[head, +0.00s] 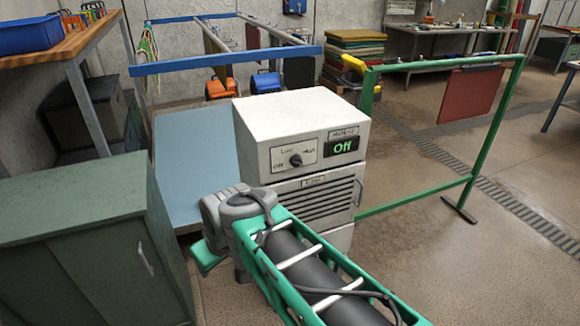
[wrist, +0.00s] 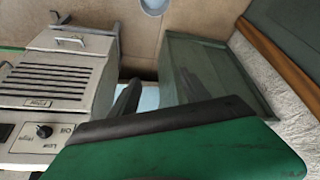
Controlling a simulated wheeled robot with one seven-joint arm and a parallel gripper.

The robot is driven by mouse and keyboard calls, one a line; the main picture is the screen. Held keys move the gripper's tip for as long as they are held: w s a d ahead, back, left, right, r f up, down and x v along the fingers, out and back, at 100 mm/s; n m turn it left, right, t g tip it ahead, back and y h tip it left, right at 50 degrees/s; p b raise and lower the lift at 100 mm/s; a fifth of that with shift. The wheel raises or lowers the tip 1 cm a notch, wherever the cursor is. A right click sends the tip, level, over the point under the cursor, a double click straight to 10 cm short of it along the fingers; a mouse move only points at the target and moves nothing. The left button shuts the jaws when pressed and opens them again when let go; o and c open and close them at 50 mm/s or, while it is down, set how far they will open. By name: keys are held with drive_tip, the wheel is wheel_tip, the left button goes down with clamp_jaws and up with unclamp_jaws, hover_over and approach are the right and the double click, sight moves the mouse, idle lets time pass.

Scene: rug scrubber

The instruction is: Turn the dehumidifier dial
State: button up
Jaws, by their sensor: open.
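The dehumidifier (head: 300,115) is a white box with a grille, standing in the middle of the head view. Its dark round dial (head: 296,160) sits on a plate marked Off, Low and High.
A dark green cabinet (head: 90,240) stands close on the left. A blue-topped platform (head: 190,150) lies behind my wrist. A green frame (head: 440,65) with a red mat (head: 470,95) stands right of the dehumidifier. Open floor lies at the right.

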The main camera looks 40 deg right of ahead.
drive_tip(key=w+d+f+n+t+b, duration=0.35)
drive_tip(key=w+d+f+b, duration=0.25)
drive_tip(key=w+d+b, duration=0.45)
drive_tip(key=n+t+h+b, duration=0.4)
drive_tip(key=t+h+b, duration=0.1)
drive_tip(key=t+b, duration=0.5)
approach(298, 165)
drive_tip(key=w+g, duration=0.1)
drive_tip(key=w, duration=0.2)
drive_tip(key=x, duration=0.5)
drive_tip(key=r+x, duration=0.1)
drive_tip(key=x, duration=0.1)
drive_tip(key=shift+w+d, duration=0.1)
drive_tip(key=shift+d, duration=0.3)
drive_tip(key=shift+c, duration=0.5)
drive_tip(key=shift+m, duration=0.25)
clamp_jaws()
